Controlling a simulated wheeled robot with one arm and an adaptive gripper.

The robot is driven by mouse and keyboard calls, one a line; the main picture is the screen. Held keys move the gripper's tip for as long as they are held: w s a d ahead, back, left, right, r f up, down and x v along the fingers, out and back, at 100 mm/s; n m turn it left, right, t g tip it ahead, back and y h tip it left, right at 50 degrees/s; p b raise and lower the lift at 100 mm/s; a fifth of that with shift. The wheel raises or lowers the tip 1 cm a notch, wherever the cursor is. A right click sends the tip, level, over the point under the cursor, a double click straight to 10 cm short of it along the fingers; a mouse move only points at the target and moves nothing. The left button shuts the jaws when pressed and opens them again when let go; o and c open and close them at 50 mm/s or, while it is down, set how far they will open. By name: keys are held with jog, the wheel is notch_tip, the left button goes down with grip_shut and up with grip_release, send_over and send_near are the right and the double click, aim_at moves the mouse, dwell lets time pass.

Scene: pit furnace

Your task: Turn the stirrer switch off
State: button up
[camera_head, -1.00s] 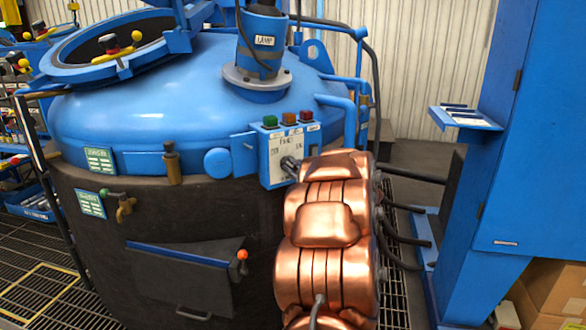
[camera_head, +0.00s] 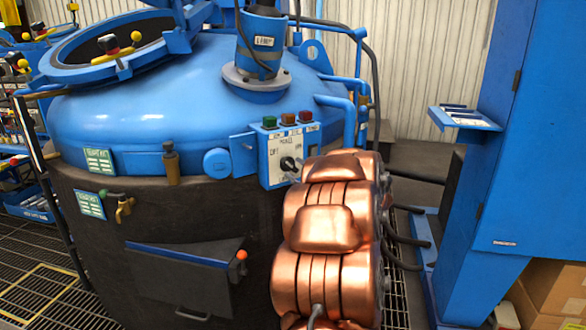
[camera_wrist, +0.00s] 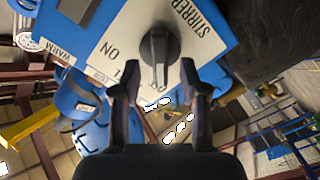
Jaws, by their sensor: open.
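The stirrer switch is a dark rotary knob (camera_wrist: 160,46) on a white plate (camera_wrist: 128,28) marked STIRRER and ON in the wrist view. Its raised bar runs roughly up and down in that picture. My gripper (camera_wrist: 157,80) is open, with its fingertips just below the knob on either side of the bar's line; I cannot tell if they touch it. In the head view the knob (camera_head: 290,163) shows on the blue control box (camera_head: 265,160), with OFF printed left of it. My gripper is hidden there behind my copper-coloured arm.
Green (camera_head: 269,121), dark red (camera_head: 288,119) and red (camera_head: 305,117) buttons top the box. The blue furnace lid (camera_head: 130,110) curves left of it. A blue cabinet (camera_head: 530,120) with a small shelf (camera_head: 463,118) stands right. Black hoses (camera_head: 412,175) run between.

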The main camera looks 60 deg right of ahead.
jog(key=v, duration=0.9)
dwell(0.4)
jog(key=w+a+f+m+g+h, duration=0.2)
jog(key=w+a+f+m+g, duration=0.15)
jog(key=w+a+g, duration=0.35)
jog(key=s+a+f+m+g+y, duration=0.1)
jog(key=a+f+g+y, duration=0.15)
jog(key=a, duration=0.55)
jog(key=a+f+m+g+y, duration=0.15)
jog(key=a+f, duration=0.25)
jog(key=a, duration=0.4)
jog(key=s+a+f+n+g+y, duration=0.1)
jog(key=s+a+g+y, duration=0.15)
jog(key=s+a, duration=0.55)
jog(key=s+a+f+g+y, duration=0.1)
jog(key=s+a+f+g, duration=0.15)
jog(key=s+a, duration=0.6)
jog(key=s+a+n+g+y, duration=0.1)
jog(key=s+a+g+y, duration=0.2)
jog(key=a, duration=0.9)
notch_tip(320, 180, up, 25)
jog(key=s+h+p, duration=0.1)
jog(key=p, duration=2.3)
jog(key=shift+s+d+r+t, duration=0.15)
jog(key=shift+s+r+t, duration=0.05)
jog(key=shift+t, duration=0.2)
